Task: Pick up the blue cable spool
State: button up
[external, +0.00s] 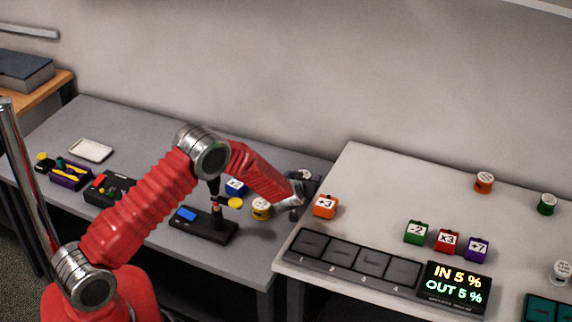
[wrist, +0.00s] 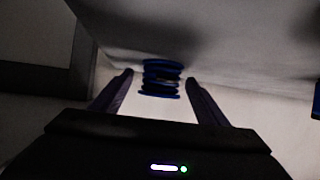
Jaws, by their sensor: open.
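The blue cable spool (wrist: 160,78) shows in the wrist view as a ridged blue and black body near the top middle. My gripper (wrist: 159,77) is open, with one fingertip on each side of the spool and a narrow gap at each side. I cannot tell how far the spool sits beyond the fingertips. In the external view my gripper (external: 300,188) is at the right end of the grey table, near the seam between the tables. I cannot make out the spool there; my arm and gripper may hide it.
An orange block (external: 325,205) stands close by on the light table (external: 400,185). A black device (external: 205,225) lies on the grey table. A wall rises behind.

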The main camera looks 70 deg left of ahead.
dwell(0.4)
jog(key=c, duration=1.2)
